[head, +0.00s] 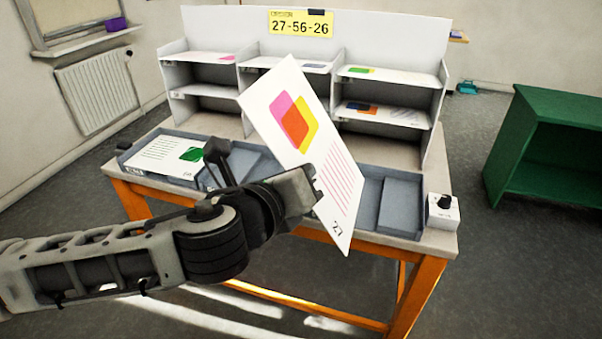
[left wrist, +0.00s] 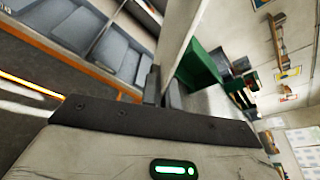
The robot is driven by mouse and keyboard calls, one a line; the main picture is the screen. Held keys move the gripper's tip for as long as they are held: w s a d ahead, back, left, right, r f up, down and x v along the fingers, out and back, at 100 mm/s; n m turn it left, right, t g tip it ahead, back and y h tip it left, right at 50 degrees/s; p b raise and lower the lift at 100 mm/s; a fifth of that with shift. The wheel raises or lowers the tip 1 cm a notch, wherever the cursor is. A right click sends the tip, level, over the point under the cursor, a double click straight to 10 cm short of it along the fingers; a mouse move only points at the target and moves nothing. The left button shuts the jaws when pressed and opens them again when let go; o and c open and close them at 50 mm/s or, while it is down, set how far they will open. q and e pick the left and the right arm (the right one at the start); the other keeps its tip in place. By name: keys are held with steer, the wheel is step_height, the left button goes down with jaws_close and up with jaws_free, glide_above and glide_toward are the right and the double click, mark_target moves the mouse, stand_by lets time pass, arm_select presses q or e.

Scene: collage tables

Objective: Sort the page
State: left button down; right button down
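A white page (head: 345,195) with overlapping pink and yellow squares, pink lines and a printed number, apparently 27, is held tilted in the air before the sorting shelf (head: 352,30). My left gripper (head: 314,184) is shut on the page's left edge; its fingers also show in the left wrist view (left wrist: 162,92), with the page nearly edge-on. A yellow sign (head: 300,24) on the shelf reads 27-56-26. Another page (head: 160,154) with a green shape lies in the left grey tray (head: 128,154). My right gripper is not in view.
Pages lie in the shelf's upper left (head: 205,57), upper middle, upper right (head: 390,75) and middle right (head: 385,114) slots. Grey trays (head: 402,195) line the table front. A white box with a black knob (head: 443,212) sits at the right corner. A green cabinet (head: 545,150) stands right.

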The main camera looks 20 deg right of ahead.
arm_select(q)
steer(key=m, duration=0.2)
steer(key=m+y, duration=0.1)
steer(key=shift+d+r+m+t+y, duration=0.15)
steer(key=shift+m+t+y, duration=0.15)
steer(key=shift+m+t, duration=0.1)
steer(key=shift+m+y, duration=0.4)
steer(key=shift+m, duration=0.2)
steer(key=m+t+y, duration=0.1)
steer(key=m, duration=0.2)
steer(key=shift+m+t, duration=0.3)
steer(key=shift+m, duration=0.1)
steer(key=m+t+y, duration=0.1)
steer(key=m, duration=0.1)
steer(key=shift+m, duration=0.3)
steer(key=shift+m+t+y, duration=0.3)
steer(key=shift+m+t, duration=0.2)
steer(key=shift+m, duration=0.7)
steer(key=m+t, duration=0.1)
steer(key=m, duration=0.3)
steer(key=shift+t, duration=0.3)
steer(key=shift+m, duration=0.8)
